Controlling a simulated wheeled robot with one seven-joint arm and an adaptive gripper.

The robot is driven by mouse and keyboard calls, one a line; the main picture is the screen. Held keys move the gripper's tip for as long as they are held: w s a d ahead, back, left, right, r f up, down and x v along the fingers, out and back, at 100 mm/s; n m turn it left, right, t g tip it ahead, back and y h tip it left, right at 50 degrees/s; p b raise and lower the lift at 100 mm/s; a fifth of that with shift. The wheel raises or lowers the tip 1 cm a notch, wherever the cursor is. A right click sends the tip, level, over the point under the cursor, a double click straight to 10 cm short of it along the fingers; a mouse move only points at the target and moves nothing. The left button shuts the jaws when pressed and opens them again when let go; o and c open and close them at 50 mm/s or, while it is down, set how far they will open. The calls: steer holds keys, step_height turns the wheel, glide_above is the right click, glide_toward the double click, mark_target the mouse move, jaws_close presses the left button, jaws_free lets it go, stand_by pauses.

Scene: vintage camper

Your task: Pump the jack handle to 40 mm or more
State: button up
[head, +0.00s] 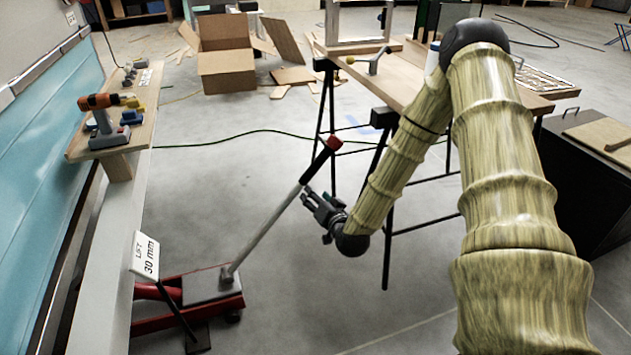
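The red floor jack (205,290) stands on the floor at the lower left, partly under the camper's grey side rail. A white sign (145,257) on a black post beside the jack reads "LIFT 30 mm".
A wooden shelf (90,148) on the left holds an orange drill (108,102). A wooden work table (395,85) on black trestle legs stands behind my arm. A cardboard box (224,68) lies at the back. A green cable crosses the floor. Floor right of the jack is clear.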

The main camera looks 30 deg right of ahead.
steer(key=m+t+h+b, duration=0.1)
steer(key=m+t+b, duration=0.1)
glide_toward(318, 169)
steer(key=w, duration=0.1)
steer(key=shift+h, duration=0.4)
steer(key=b+x, duration=0.2)
steer(key=x, duration=0.9)
steer(key=shift+a, duration=0.2)
steer(key=shift+c, duration=0.4)
jaws_close()
